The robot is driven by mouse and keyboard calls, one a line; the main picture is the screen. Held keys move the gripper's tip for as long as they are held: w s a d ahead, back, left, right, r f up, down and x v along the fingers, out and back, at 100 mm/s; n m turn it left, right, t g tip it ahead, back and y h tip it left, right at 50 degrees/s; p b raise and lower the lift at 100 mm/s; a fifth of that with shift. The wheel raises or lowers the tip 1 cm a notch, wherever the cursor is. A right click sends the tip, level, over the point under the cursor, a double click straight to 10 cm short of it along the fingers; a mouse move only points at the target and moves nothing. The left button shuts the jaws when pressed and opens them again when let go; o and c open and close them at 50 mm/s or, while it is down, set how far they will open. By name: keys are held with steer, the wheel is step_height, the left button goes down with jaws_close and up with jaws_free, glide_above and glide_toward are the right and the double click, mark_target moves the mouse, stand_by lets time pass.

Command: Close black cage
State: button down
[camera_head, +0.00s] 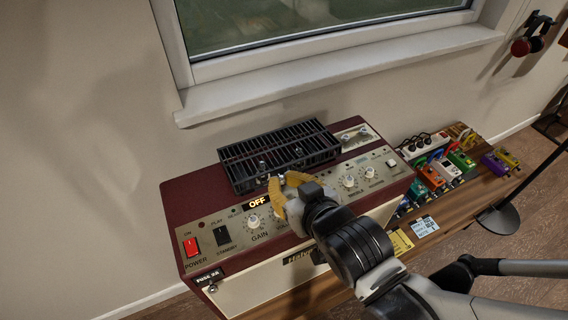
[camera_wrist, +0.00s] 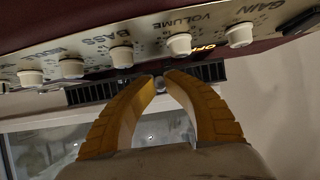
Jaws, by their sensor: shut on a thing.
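The black cage (camera_head: 280,155) is a barred, box-shaped frame on top of the dark red amplifier (camera_head: 195,190). Its barred lid looks down, but I cannot tell whether it is fully shut. In the wrist view the cage (camera_wrist: 90,93) is a dark slatted strip behind the fingers. My gripper (camera_head: 284,180) has yellow fingers at the cage's front edge; in the wrist view its tips (camera_wrist: 161,76) close on a small grey knob at that edge. The fingers largely hide the knob.
The amplifier's control panel (camera_head: 330,190) has several white knobs and a red power switch (camera_head: 191,246). A window sill (camera_head: 340,70) stands above and behind. Colourful pedals (camera_head: 440,168) and a power strip (camera_head: 423,146) sit on the wooden bench at right.

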steer(key=c, duration=1.3)
jaws_free()
steer(key=shift+w+a, duration=0.1)
steer(key=shift+w, duration=0.05)
step_height(320, 180, up, 10)
steer(key=s+d+f+m+g+h, duration=0.2)
steer(key=d+f, duration=0.1)
steer(key=d, duration=0.6)
steer(key=s+d+f+m+g+h, duration=0.1)
steer(key=d+f+m+g+h, duration=0.1)
steer(key=d, duration=0.8)
steer(key=shift+s+f+m+h, duration=0.35)
steer(key=shift+f+m+h, duration=0.15)
steer(key=shift+m+h, duration=0.15)
